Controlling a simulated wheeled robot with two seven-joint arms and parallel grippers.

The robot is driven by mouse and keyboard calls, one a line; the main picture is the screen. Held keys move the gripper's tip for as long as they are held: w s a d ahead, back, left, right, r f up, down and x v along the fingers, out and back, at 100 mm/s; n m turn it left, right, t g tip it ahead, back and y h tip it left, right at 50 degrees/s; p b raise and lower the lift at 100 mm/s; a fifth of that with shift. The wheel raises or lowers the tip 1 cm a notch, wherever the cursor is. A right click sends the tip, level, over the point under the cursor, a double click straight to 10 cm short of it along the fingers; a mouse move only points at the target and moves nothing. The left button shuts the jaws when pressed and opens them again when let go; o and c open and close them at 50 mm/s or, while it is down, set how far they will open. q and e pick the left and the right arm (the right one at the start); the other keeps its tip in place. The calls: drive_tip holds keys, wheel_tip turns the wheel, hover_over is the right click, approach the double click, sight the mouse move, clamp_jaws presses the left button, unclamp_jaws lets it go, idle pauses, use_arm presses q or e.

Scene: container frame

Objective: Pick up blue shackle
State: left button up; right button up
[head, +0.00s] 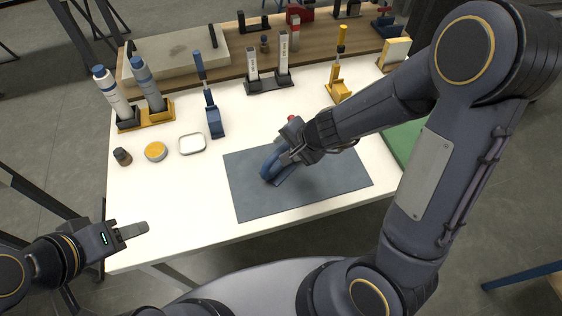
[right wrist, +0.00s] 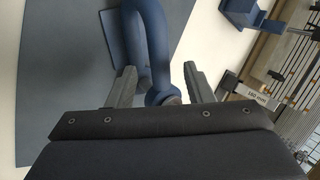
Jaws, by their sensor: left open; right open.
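The blue shackle (head: 268,166) is on the grey mat (head: 336,172) on the white table. My right gripper (head: 288,158) is at the shackle and partly hides it in the head view. In the right wrist view the shackle (right wrist: 152,45) lies between the two open fingers of the right gripper (right wrist: 158,88), with gaps beside it. A blue flat piece (right wrist: 118,40) shows next to the shackle there.
Grey upright blocks (head: 283,52) and a yellow tool (head: 338,75) stand behind. The table's front left is clear.

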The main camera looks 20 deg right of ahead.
drive_tip(key=shift+b+x, duration=0.3)
drive_tip(key=shift+x, duration=0.65)
drive_tip(key=shift+c, duration=0.4)
clamp_jaws()
drive_tip(key=shift+r, duration=0.15)
